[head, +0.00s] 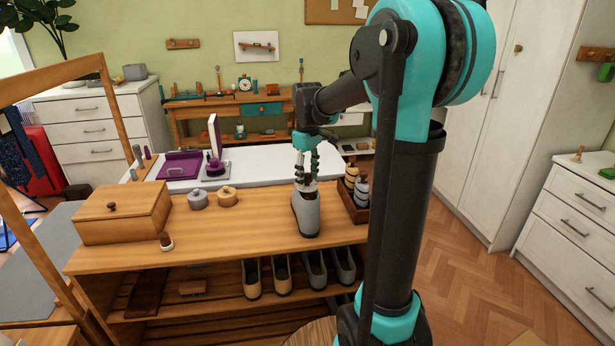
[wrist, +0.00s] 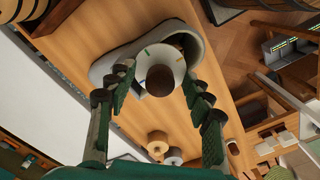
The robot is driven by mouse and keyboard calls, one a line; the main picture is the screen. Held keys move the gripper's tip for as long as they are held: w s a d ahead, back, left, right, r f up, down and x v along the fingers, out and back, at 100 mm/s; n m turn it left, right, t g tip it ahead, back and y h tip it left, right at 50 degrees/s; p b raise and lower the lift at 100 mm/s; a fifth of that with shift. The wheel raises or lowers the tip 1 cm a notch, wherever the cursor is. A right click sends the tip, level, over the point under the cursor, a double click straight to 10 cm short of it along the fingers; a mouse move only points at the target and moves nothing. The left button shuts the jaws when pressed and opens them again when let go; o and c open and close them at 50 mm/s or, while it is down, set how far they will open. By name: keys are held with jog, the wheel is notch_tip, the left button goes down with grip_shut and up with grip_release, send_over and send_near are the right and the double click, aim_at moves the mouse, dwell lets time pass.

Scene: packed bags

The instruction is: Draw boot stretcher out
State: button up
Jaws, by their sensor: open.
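A grey boot (head: 306,213) stands on the wooden bench top, near the middle of the head view. It also shows in the wrist view (wrist: 113,66). In the wrist view the boot stretcher shows as a pale disc with marks around its edge and a dark brown knob (wrist: 160,80), set at the boot's opening. Its lower part is hidden inside the boot. My gripper (head: 306,171) points down right above the boot. In the wrist view its green fingers (wrist: 158,93) are spread apart on either side of the knob, with gaps showing.
A wooden box (head: 121,212) sits on the bench's left. A grey round tin (head: 198,199) and a tan one (head: 228,196) stand left of the boot. A dark tray (head: 357,213) with bottles is close on its right. Several shoes (head: 283,275) stand on the shelf below.

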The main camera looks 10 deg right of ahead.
grip_shut()
dwell(0.4)
notch_tip(320, 180, up, 14)
jog(key=shift+f, duration=0.25)
dwell(3.1)
